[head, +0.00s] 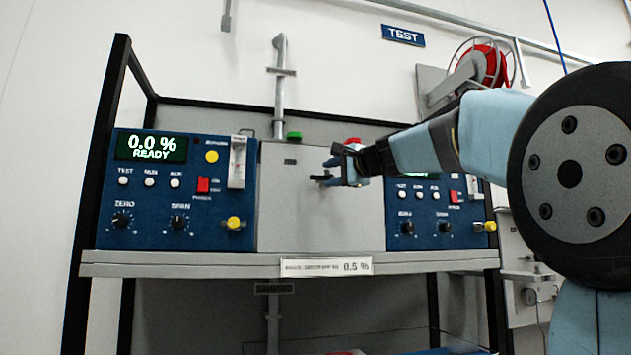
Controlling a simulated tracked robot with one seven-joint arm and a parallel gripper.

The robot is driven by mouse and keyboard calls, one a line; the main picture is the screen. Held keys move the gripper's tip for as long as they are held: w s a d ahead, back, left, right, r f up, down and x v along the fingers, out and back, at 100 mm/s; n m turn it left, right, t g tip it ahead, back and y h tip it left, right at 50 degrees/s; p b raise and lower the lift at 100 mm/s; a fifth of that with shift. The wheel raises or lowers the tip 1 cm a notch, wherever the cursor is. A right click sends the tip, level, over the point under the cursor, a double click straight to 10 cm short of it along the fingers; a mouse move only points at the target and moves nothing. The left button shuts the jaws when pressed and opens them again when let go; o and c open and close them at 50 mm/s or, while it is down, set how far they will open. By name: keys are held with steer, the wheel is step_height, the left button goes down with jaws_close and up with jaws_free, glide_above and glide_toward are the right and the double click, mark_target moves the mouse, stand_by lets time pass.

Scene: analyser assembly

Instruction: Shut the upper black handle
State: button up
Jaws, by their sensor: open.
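A small black handle (319,177) shows on the front of the grey centre box, just left of my gripper. My gripper (338,167) reaches in from the right and is open in front of the box's right half. Its fingers are small in this view and overlap the handle's area. I cannot tell whether they touch the handle. The handle's right part is hidden behind the gripper. The grey box (285,215) stands between two blue analyser units, and its face looks flat.
The left blue unit (150,205) reads 0.0 % READY. The right blue unit (430,235) is partly behind my arm. A grey shelf (180,262) carries them, with black frame posts (98,160). A grey pipe (280,90) rises behind. A red hose reel (485,65) hangs on the wall.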

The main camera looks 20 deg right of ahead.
mark_target(318, 177)
steer(key=x, duration=0.8)
steer(key=shift+w, duration=0.25)
